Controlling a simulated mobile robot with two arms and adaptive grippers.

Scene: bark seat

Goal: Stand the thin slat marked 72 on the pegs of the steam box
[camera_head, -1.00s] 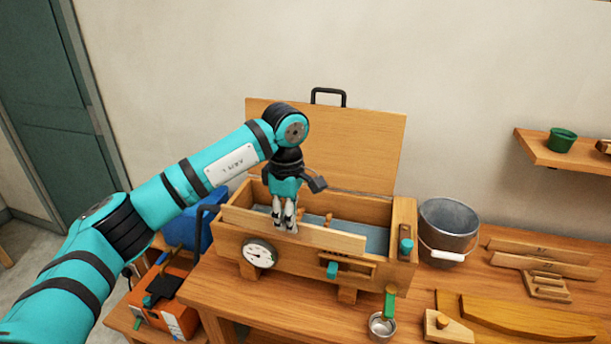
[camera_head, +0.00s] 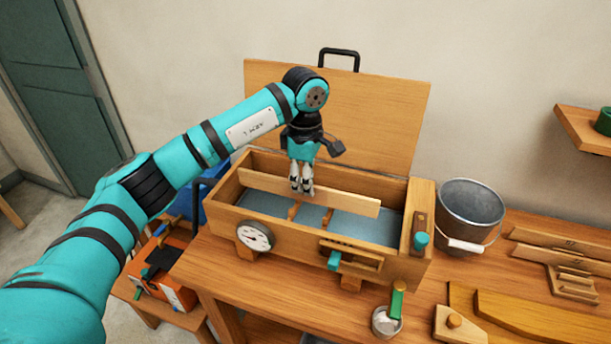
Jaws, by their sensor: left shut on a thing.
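My left gripper (camera_head: 302,188) is shut on a long thin pale slat (camera_head: 345,197), near the slat's middle. The slat is on edge, lengthwise over the open steam box (camera_head: 300,245), toward its back wall. No number can be read on it. The wooden pegs (camera_head: 327,216) show in the box in front of the slat, above a blue-grey floor. I cannot tell whether the slat touches the pegs behind it. The box's lid (camera_head: 390,115) stands open at the back. My right gripper is not in view.
A metal bucket (camera_head: 470,207) stands right of the box. Other slats (camera_head: 560,240) lie on a rack at the far right. A small metal cup (camera_head: 386,321) and a curved wooden form (camera_head: 530,325) are at the front right. An orange case (camera_head: 165,285) sits lower left.

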